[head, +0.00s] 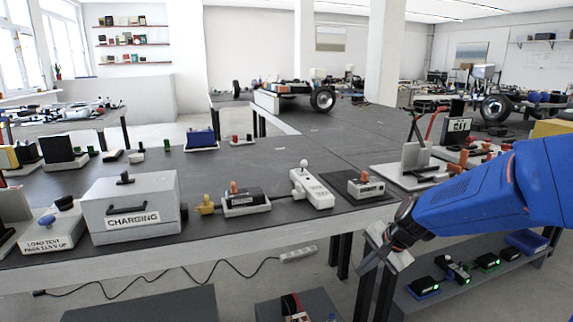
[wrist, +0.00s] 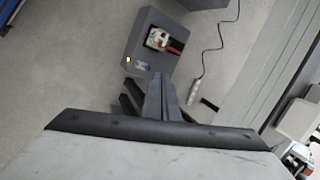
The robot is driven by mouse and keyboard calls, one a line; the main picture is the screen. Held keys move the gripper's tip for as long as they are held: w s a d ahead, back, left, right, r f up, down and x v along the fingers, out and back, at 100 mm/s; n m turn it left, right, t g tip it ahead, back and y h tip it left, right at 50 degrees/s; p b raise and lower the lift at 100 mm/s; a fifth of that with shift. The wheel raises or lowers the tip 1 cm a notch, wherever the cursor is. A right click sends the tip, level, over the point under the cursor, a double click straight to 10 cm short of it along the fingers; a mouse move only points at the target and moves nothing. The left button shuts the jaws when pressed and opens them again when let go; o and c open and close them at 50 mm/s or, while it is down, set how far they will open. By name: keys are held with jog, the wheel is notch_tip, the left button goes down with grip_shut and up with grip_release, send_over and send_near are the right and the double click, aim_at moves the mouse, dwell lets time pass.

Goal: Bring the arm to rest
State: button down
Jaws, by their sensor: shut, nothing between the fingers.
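My blue arm reaches in from the right in the head view. My gripper (head: 368,264) is at its dark end, pointing down and left in front of the workbench's front edge (head: 250,240). Its fingers are shut with nothing between them. In the wrist view, the narrow closed fingers (wrist: 158,92) stand out against the grey floor and hold nothing.
A lower shelf (head: 470,280) holds several small devices. A cable and strip (head: 298,254) lie on the floor.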

jog(key=s+d+r+n+h, duration=0.1)
jog(key=s+d+r+n, duration=0.1)
jog(key=s, duration=0.7)
jog(key=s+d+r+n+h, duration=0.1)
jog(key=s+d+r+n, duration=0.1)
jog(key=s+n, duration=0.3)
jog(key=s+d+r+n+h, duration=0.1)
jog(key=s+d+r+n, duration=0.1)
jog(key=s, duration=1)
notch_tip(320, 180, up, 2)
jog(key=shift+s+d+n+t+h, duration=0.4)
jog(key=shift+n, duration=0.5)
